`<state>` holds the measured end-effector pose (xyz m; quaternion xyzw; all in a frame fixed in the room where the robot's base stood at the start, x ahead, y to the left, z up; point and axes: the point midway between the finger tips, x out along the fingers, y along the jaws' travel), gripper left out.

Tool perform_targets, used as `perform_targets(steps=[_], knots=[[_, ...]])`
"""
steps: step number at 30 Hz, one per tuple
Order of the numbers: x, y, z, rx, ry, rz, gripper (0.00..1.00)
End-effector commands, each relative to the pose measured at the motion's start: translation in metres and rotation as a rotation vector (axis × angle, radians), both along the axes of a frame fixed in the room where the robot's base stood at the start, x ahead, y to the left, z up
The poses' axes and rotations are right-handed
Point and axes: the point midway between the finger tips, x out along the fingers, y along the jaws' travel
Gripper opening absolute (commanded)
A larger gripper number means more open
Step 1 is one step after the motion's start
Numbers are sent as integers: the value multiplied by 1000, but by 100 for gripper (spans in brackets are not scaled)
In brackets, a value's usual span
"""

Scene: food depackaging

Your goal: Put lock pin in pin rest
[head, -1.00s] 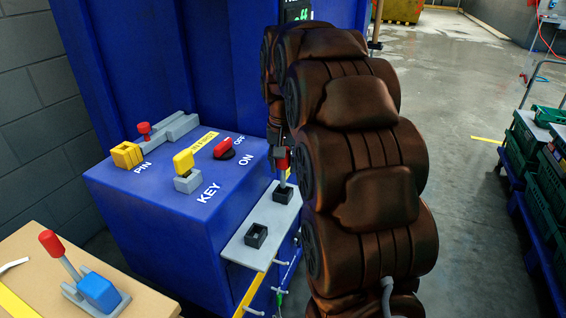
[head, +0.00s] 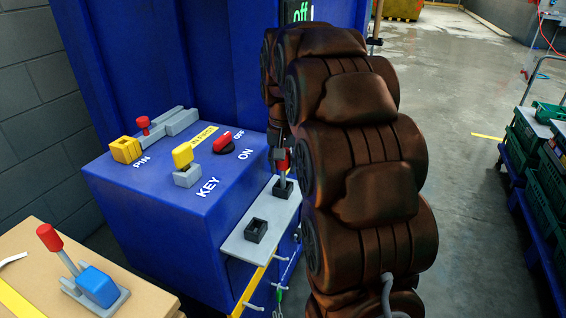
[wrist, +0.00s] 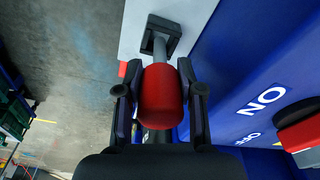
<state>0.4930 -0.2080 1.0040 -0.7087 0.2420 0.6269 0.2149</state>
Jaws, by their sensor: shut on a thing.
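The lock pin has a red handle (wrist: 162,97) and a grey shaft. My gripper (wrist: 161,100) has one finger on each side of the handle and is shut on it. The far end of the shaft meets a dark square socket, which looks like the pin rest (wrist: 160,27), on a light grey shelf. In the head view the red handle (head: 283,163) stands above the far socket (head: 283,190), with the shaft reaching down to it. How deep the tip sits cannot be seen. My arm hides most of the gripper there.
A second, empty dark socket (head: 256,230) is nearer on the grey shelf (head: 236,244). The blue box (head: 150,205) carries a yellow key (head: 183,156), a red switch (head: 223,142) and a yellow block (head: 126,150). A red-handled lever (head: 50,238) stands on the left table.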

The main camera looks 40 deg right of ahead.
Motion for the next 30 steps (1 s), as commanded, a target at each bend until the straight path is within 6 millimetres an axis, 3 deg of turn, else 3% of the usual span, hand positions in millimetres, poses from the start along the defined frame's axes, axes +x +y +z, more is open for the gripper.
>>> perform_targets(steps=[28, 29, 30], knots=[[0, 0, -19, 0, 0, 0, 0], [0, 0, -19, 0, 0, 0, 38], [0, 0, -19, 0, 0, 0, 42]])
